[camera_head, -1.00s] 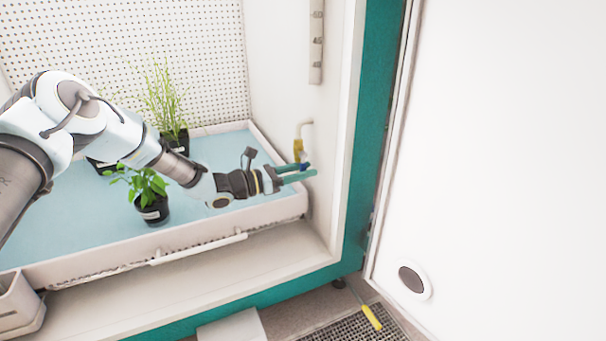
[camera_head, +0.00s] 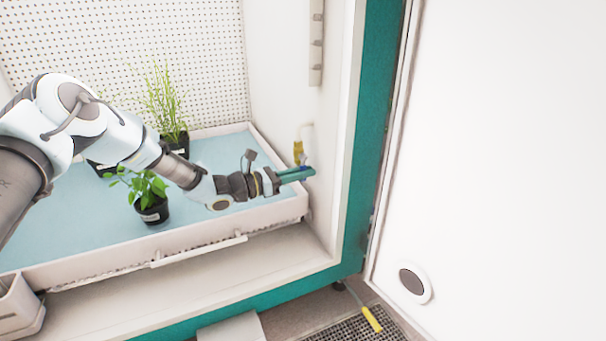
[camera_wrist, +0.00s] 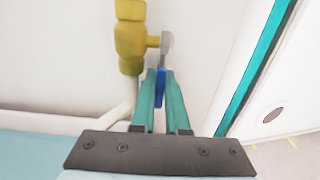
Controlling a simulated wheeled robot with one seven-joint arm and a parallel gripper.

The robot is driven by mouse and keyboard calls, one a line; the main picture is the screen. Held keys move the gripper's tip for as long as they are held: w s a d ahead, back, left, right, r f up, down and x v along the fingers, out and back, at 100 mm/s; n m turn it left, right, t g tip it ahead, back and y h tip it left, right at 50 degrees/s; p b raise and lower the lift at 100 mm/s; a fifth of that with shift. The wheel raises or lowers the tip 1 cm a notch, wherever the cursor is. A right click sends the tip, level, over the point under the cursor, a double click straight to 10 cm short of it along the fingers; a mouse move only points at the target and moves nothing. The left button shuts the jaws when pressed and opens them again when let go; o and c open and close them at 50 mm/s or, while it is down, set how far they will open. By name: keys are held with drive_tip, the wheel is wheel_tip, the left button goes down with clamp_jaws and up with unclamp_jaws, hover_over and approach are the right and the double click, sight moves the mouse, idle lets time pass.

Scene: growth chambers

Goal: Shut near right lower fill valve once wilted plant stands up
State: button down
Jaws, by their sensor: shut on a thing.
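The fill valve (camera_wrist: 130,40) is a yellow brass body on a pale pipe against the chamber's right wall. It also shows in the head view (camera_head: 298,150), partly hidden by my gripper. Its blue handle (camera_wrist: 160,88) hangs down from a grey lever piece. My gripper (camera_wrist: 161,80), with teal fingers, is shut on the blue handle; it also shows in the head view (camera_head: 312,173). A leafy green plant (camera_head: 147,187) in a black pot stands upright on the blue tray mat, below my arm.
A tall grassy plant (camera_head: 165,100) stands behind my arm, with another black pot partly hidden beside it. The tray's pale rim (camera_head: 200,228) runs below my wrist. The white door (camera_head: 490,150) is open at right. A yellow-handled tool (camera_head: 371,318) lies on the floor by a grate.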

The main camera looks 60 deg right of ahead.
drive_tip(key=shift+w+r, duration=0.1)
drive_tip(key=shift+w, duration=0.2)
idle(0.7)
